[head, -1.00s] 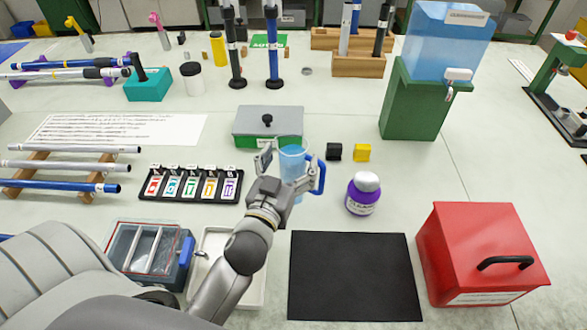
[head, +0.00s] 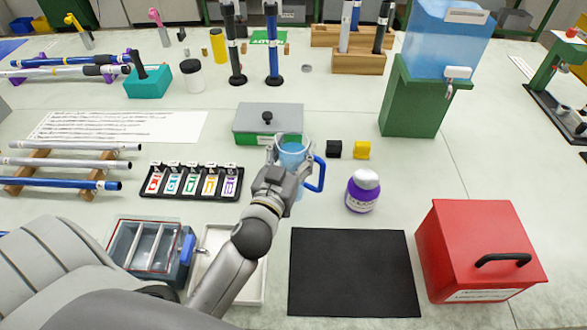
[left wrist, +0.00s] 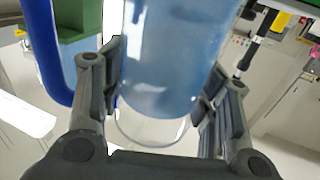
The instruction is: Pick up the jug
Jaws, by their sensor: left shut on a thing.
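The jug (head: 291,152) is clear with bluish contents and a blue handle (head: 319,174) on its right side. It stands roughly upright in the middle of the head view, in front of the grey-green box. My left gripper (head: 289,163) is shut on the jug, with one finger on each side of its body. In the left wrist view the jug (left wrist: 160,70) fills the space between the fingers, and its handle shows at the left. I cannot tell whether the jug's base touches the table. My right gripper is not in view.
A grey-green lidded box (head: 266,119) is close behind the jug. Black (head: 334,149) and yellow (head: 361,150) blocks and a purple-labelled bottle (head: 363,191) are to its right. A black mat (head: 354,275) lies clear in front. A tag rack (head: 192,182) is at left.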

